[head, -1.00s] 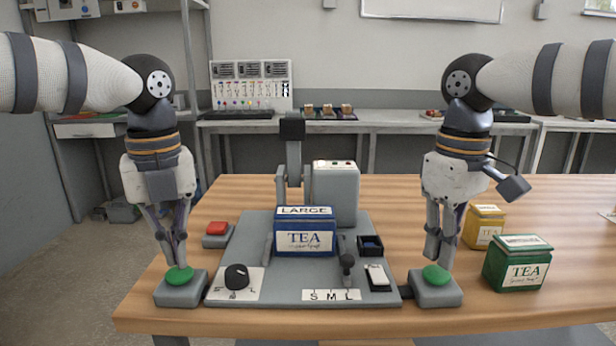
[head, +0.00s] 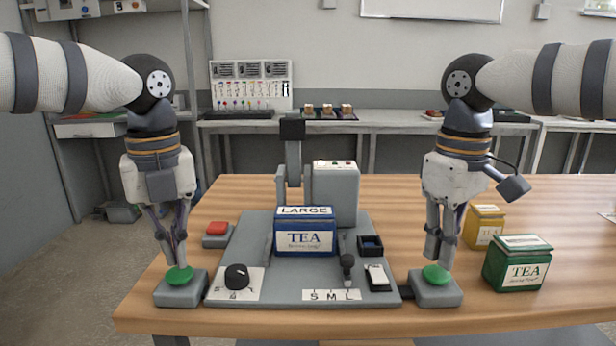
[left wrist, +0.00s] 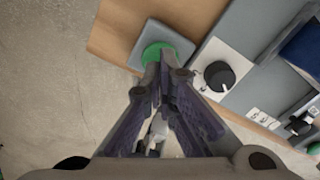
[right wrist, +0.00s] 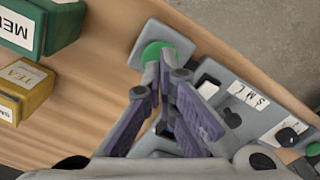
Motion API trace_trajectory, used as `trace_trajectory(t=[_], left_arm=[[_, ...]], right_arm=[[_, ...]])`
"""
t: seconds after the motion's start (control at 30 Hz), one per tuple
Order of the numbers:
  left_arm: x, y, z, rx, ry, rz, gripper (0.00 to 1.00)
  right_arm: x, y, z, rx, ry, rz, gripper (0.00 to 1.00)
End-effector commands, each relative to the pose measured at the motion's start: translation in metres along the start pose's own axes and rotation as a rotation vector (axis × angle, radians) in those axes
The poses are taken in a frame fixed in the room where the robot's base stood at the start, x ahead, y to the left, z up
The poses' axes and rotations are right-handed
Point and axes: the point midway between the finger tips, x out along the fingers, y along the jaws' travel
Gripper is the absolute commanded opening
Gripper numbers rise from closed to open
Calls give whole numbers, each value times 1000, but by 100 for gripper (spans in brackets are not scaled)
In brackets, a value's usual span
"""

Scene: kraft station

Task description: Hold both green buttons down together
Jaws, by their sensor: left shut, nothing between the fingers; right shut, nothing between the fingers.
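The left green button (head: 180,274) sits on a grey box at the table's front left. My left gripper (head: 175,264) points down, shut and empty, with its fingertips at the button's top; the left wrist view shows the tips over the green button (left wrist: 158,52). The right green button (head: 436,274) sits on a grey box right of the machine base. My right gripper (head: 437,262) is shut and empty, its tips at that button's top; the right wrist view shows the tips over the green button (right wrist: 156,52). How far each button is pressed I cannot tell.
Between the buttons stands a grey machine base (head: 258,292) with a black knob (head: 237,276), a small lever (head: 347,266) and a blue tea box (head: 305,238). A red button (head: 217,229) is behind left. Yellow (head: 484,226) and green (head: 517,263) tea boxes stand right.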

Motion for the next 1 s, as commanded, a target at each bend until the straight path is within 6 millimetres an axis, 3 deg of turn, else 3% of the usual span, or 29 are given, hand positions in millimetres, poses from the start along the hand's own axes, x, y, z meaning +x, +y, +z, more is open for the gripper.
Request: trace_trajectory(t=[1.0], left_arm=[[14,0,0,-1,0,0,0]], right_arm=[[0,0,0,0,0,0,0]])
